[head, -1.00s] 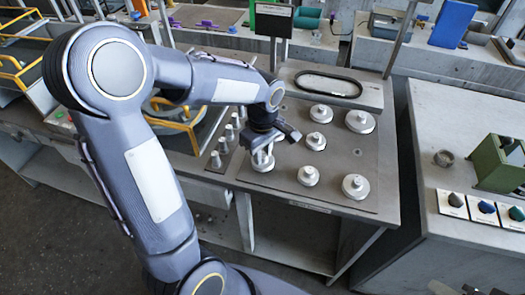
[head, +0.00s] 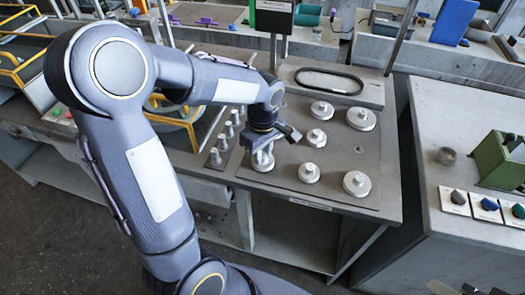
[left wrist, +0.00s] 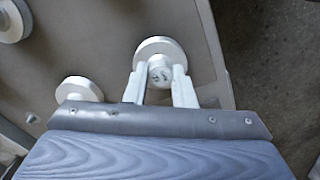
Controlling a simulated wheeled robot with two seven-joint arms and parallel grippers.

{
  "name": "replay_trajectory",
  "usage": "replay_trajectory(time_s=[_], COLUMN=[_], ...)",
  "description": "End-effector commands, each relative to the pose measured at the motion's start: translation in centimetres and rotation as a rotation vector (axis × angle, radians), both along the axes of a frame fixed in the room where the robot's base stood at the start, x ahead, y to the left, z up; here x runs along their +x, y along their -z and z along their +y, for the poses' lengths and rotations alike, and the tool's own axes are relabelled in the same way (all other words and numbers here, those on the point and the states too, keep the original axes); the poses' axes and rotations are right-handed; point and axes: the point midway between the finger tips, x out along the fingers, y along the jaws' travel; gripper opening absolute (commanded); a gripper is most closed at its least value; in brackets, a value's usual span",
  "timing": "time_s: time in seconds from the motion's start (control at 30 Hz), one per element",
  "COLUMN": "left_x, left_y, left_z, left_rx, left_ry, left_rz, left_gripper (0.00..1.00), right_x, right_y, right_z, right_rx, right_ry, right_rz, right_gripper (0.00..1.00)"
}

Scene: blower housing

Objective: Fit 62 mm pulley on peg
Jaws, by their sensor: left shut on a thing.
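My left gripper (head: 262,152) points down at the front left of the grey plate (head: 285,183). Its two white fingers (left wrist: 159,88) are shut on the hub of a light grey pulley (left wrist: 159,48), whose round disc shows beyond the fingertips. In the head view the gripper partly hides this pulley (head: 262,164). I cannot tell whether its disc touches the plate. A row of short upright posts (head: 230,129) stands left of the plate; I cannot tell which peg is meant. A dark part at the bottom right edge may be my right gripper (head: 470,290), mostly cut off.
Several other pulleys stand on the plate, including ones at back right (head: 361,118), centre (head: 317,138), front (head: 309,173) and front right (head: 357,184). A black belt (head: 328,80) lies behind. A green block (head: 500,160) and knobs (head: 486,204) stand on the right bench.

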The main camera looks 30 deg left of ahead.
Motion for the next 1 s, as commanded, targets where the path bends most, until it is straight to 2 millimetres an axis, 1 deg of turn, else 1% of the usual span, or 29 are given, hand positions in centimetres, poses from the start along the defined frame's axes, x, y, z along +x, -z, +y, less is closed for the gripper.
replay_trajectory(time_s=[0.3, 0.33, 0.5, 0.8, 1.0], left_x=[0.0, 0.0, 0.0, -0.01, 0.0], left_y=[0.03, 0.03, 0.03, -0.04, -0.87], left_z=[0.0, 0.0, 0.0, 0.0, 0.01], left_rx=[0.0, 0.0, 0.0, 0.0, 0.0], left_ry=[0.0, 0.0, 0.0, 0.0, 0.0], left_rz=[0.0, 0.0, 0.0, 0.0, 0.0], left_gripper=[0.0, 0.26, 0.48, 0.48, 0.48], right_x=[0.0, 0.0, 0.0, 0.0, 0.0], right_y=[0.02, 0.02, 0.02, -0.04, -0.72], right_z=[0.0, 0.0, 0.0, 0.0, 0.0], right_rx=[0.0, 0.0, 0.0, 0.0, 0.0], right_ry=[0.0, 0.0, 0.0, 0.0, 0.0], right_rz=[0.0, 0.0, 0.0, 0.0, 0.0], right_gripper=[0.36, 0.36, 0.36, 0.36, 0.36])
